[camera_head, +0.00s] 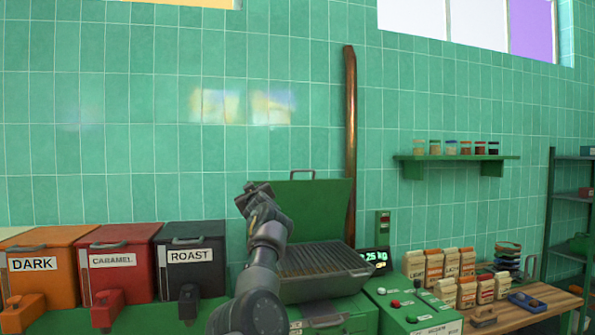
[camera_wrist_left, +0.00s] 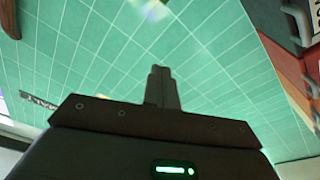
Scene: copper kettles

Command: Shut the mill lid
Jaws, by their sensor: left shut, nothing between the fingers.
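The mill's green lid (camera_head: 325,207) stands open, upright at the back of the mill, with a dark handle (camera_head: 302,174) on its top edge. The mill's ribbed tray (camera_head: 318,262) is uncovered in front of it. My left gripper (camera_head: 251,187) is raised at the lid's left edge in the head view, and my arm hides part of the lid's left side. Whether it touches the lid I cannot tell. In the left wrist view its fingers (camera_wrist_left: 162,84) are together and empty, with tiled wall beyond. My right gripper is not in view.
Orange (camera_head: 50,262), red (camera_head: 118,258) and black (camera_head: 190,256) bins stand left of the mill. A copper pipe (camera_head: 350,130) rises behind the lid. A control panel (camera_head: 412,305) and several paper bags (camera_head: 452,265) are on the right. A shelf (camera_head: 455,158) holds small jars.

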